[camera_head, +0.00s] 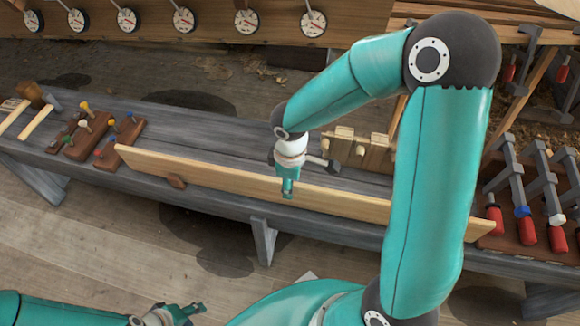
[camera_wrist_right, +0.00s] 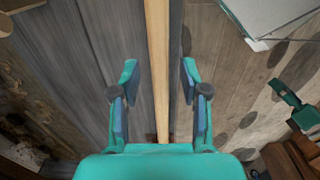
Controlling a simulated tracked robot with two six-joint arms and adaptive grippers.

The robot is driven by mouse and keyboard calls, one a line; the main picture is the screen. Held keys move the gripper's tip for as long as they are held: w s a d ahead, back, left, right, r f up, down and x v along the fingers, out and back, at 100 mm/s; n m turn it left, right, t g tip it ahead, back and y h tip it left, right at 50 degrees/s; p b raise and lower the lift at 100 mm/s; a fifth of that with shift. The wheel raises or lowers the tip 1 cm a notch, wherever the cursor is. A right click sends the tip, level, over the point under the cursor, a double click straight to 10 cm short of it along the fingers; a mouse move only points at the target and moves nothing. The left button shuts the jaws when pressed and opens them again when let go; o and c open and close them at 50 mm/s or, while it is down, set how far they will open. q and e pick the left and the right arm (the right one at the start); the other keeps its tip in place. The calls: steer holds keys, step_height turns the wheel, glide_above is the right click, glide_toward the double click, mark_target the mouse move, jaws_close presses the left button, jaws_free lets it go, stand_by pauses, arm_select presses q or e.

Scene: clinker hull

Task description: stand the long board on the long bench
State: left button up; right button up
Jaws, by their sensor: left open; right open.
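The long pale board (camera_head: 225,182) is upright on its long edge along the front of the long grey bench (camera_head: 215,130). My right gripper (camera_head: 288,190) is above the middle of the board, pointing down. In the right wrist view the board's top edge (camera_wrist_right: 157,65) runs between the two open fingers (camera_wrist_right: 160,85), with a gap on each side. My left gripper (camera_head: 182,313) is open and empty, low in front of the bench, far from the board.
Racks of coloured-handled tools (camera_head: 88,130) and mallets (camera_head: 38,115) occupy the bench's left end. Pale wooden blocks (camera_head: 358,150) stand behind the board. Clamps with red handles (camera_head: 527,230) crowd the right end. Dials (camera_head: 183,20) line the back. Floor in front is mostly clear.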

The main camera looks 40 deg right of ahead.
step_height(320, 180, up, 11)
stand_by(0.3)
steer(key=shift+f, duration=0.15)
stand_by(0.3)
